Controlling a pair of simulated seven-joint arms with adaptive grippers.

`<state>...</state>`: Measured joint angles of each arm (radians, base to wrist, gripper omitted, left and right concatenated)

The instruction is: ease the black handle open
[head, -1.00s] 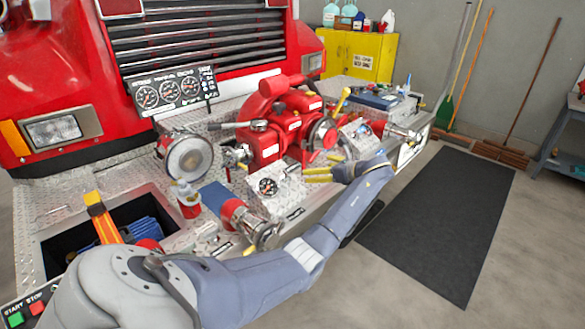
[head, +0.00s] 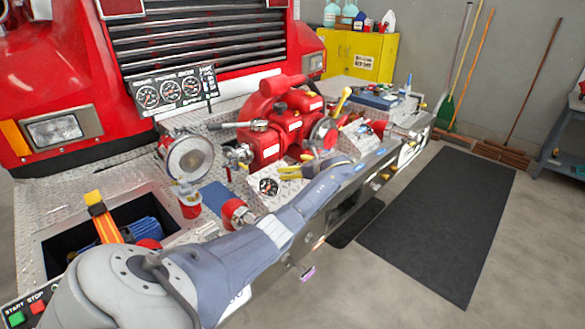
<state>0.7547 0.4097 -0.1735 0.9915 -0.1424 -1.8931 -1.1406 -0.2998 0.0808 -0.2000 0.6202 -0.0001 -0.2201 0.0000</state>
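A dark handle (head: 228,125) sticks out to the left from a fitting on the red pump (head: 283,125), on the diamond-plate bumper in the head view. It looks dark grey to black; I cannot tell for sure that it is the black handle. My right gripper is out of view.
A yellow-handled lever (head: 343,99) stands at the pump's right. An open well (head: 60,247) lies at the left.

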